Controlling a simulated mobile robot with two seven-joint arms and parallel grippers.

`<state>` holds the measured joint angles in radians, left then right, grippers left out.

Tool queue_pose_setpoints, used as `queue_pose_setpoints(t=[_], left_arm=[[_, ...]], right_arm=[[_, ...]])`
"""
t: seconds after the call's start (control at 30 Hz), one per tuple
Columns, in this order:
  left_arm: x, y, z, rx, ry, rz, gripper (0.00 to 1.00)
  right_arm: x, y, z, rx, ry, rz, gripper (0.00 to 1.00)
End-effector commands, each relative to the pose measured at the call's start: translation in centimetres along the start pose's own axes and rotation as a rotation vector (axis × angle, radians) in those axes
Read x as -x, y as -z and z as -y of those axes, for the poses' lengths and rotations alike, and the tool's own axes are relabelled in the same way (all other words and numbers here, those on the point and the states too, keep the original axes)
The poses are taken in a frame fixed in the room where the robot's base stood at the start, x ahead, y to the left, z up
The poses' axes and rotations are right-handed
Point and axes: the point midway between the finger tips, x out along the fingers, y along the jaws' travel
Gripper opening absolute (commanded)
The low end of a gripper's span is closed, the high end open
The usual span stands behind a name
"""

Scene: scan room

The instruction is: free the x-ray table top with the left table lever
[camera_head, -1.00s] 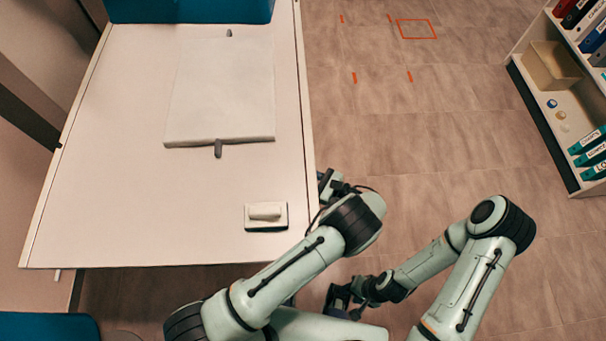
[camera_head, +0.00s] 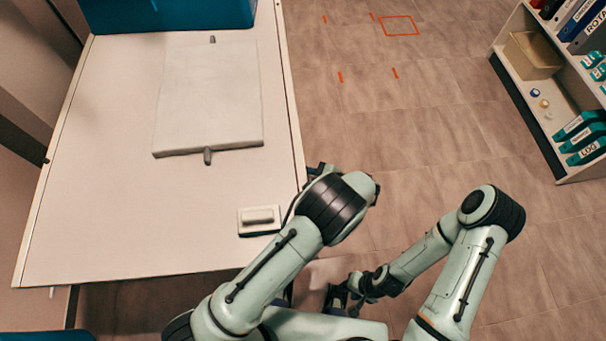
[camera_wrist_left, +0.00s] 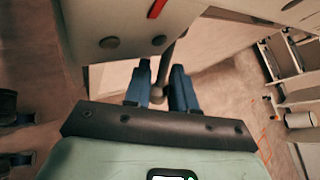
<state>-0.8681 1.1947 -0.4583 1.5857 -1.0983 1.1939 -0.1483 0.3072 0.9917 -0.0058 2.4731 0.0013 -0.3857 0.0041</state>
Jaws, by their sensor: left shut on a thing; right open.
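The x-ray table top (camera_head: 110,200) is a long white slab at the left of the head view. In the left wrist view, the left table lever (camera_wrist_left: 168,62) is a grey rod with a round knob under the table's edge. My left gripper (camera_wrist_left: 159,90) is shut on it, with the blue fingers on both sides of the knob. In the head view my left gripper is mostly hidden behind my own arm at the table's right edge. My right gripper (camera_head: 337,299) is open and empty, low over the floor, away from the table.
A white panel (camera_head: 208,100) with grey tabs and a small white block (camera_head: 259,220) lie on the table top. A blue thing (camera_head: 165,14) is at its far end. A shelf with binders (camera_head: 548,112) stands at the right. Orange-marked floor (camera_head: 400,26) between is clear.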

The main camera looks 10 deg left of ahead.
Motion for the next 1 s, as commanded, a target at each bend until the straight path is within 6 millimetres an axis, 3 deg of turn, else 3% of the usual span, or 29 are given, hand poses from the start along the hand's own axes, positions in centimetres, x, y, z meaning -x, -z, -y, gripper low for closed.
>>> queue_pose_setpoints(t=[0.3, 0.33, 0.37, 0.4, 0.77, 1.0], left_arm=[[0.1, 0.1, 0.0, 0.000, 0.001, -0.003, 0.00], [0.1, 0.1, 0.0, -0.001, 0.001, -0.003, 0.32], [0.1, 0.1, 0.0, -0.001, 0.001, -0.002, 0.42], [0.1, 0.1, 0.0, -0.001, 0.001, -0.002, 0.44], [0.6, 0.0, 0.0, 0.000, 0.002, -0.002, 0.44], [5.0, 0.1, 0.1, 0.001, 0.004, -0.004, 0.44]], right_arm=[[0.0, 0.0, 0.0, 0.000, 0.000, 0.000, 0.41], [0.0, 0.0, 0.0, 0.000, 0.000, 0.000, 0.41], [0.0, 0.0, 0.0, 0.000, 0.000, 0.000, 0.41], [0.0, 0.0, 0.0, 0.000, 0.000, 0.000, 0.41], [0.0, 0.0, 0.0, 0.000, 0.000, 0.000, 0.41], [-0.3, -0.1, -0.1, 0.000, 0.000, 0.001, 0.41]])
